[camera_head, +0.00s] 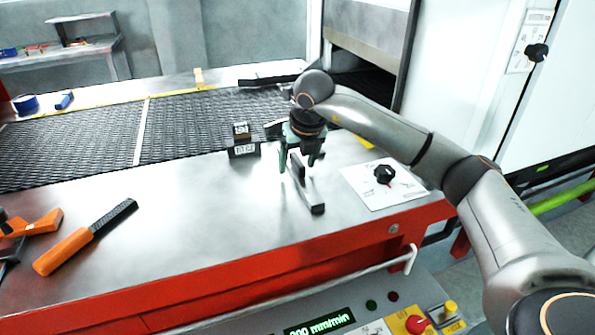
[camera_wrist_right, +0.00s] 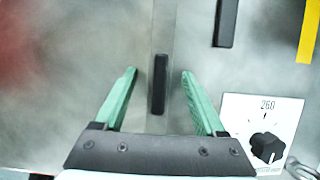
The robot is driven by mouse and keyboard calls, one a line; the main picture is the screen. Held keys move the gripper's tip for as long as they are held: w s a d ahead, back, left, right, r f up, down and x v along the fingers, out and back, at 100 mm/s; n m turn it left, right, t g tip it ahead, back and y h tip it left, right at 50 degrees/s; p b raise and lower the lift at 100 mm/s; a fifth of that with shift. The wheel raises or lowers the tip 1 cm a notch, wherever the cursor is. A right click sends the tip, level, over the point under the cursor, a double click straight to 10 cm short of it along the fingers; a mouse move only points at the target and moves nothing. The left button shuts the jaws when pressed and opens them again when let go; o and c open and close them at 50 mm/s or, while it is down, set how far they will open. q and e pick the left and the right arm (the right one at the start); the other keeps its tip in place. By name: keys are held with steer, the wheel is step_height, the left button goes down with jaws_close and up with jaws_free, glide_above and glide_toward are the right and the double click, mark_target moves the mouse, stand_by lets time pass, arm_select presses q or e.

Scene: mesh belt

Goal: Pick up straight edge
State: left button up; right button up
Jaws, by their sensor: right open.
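The straight edge (camera_head: 308,190) is a thin grey metal strip with a black grip, lying on the steel table top below my right gripper. In the right wrist view, the strip runs up and down the picture, and its black grip (camera_wrist_right: 159,85) lies between the fingers. My right gripper (camera_head: 298,164) is open above it, pointing down. Its green fingers also show in the right wrist view (camera_wrist_right: 158,78), one on each side of the grip with a gap on both sides. The gripper hides part of the strip in the head view. My left gripper is not in view.
A knob on a white plate (camera_head: 372,194) is right of the straight edge. A small black block (camera_head: 242,150) stands to its left. An orange-handled file (camera_head: 67,250) lies at the left. The mesh belt (camera_head: 80,140) runs behind. The table between file and straight edge is clear.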

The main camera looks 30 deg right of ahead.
steer(key=shift+c, duration=0.3)
jaws_close()
steer(key=shift+r, duration=0.1)
stand_by(0.9)
